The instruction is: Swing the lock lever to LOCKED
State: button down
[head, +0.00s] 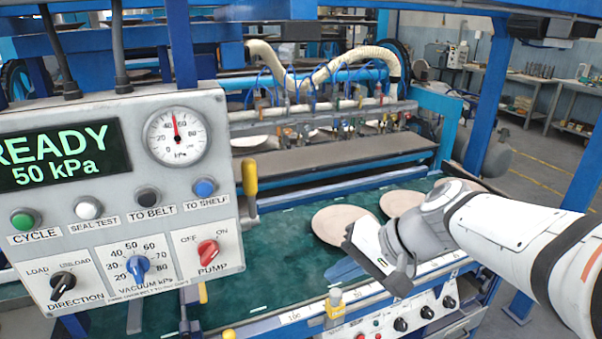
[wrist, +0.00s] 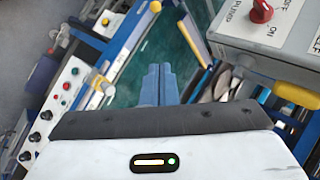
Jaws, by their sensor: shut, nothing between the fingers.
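My gripper (head: 345,271) is shut and empty, its blue fingers low over the front edge of the green belt. In the wrist view its fingers (wrist: 158,84) lie together. A yellow-handled lever (head: 250,178) stands upright at the right side of the control box; a yellow handle beside the box also shows in the wrist view (wrist: 297,95). Another yellow handle (head: 335,299) is on the front rail, just below and left of my fingertips. I cannot read a LOCKED mark, and cannot tell which handle is the lock lever. My gripper touches neither visibly.
The control box (head: 222,262) reads READY, 50 kPa, and fills the left. Pale plates (head: 340,224) lie on the green belt (head: 285,250) behind my gripper. A white panel with black knobs (head: 400,324) is below the front rail. A blue post (head: 485,95) stands at right.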

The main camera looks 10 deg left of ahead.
jog(key=w+a+r+t+y+b, duration=0.1)
jog(key=w+a+r+y, duration=0.2)
jog(key=w+r+y, duration=0.1)
jog(key=w+a+r+m+t+y+b, duration=0.1)
jog(key=w+a+r+t+y, duration=0.1)
jog(key=w+r+y, duration=0.3)
jog(key=w+a+r, duration=0.1)
jog(key=w+r, duration=0.1)
jog(key=w, duration=0.2)
jog(key=shift+r, duration=0.2)
jog(key=s+a+p, duration=0.1)
jog(key=a+p, duration=0.3)
jog(key=a, duration=0.5)
jog(key=shift+s+a, duration=0.15)
jog(key=shift+a, duration=0.1)
jog(key=shift+s, duration=0.1)
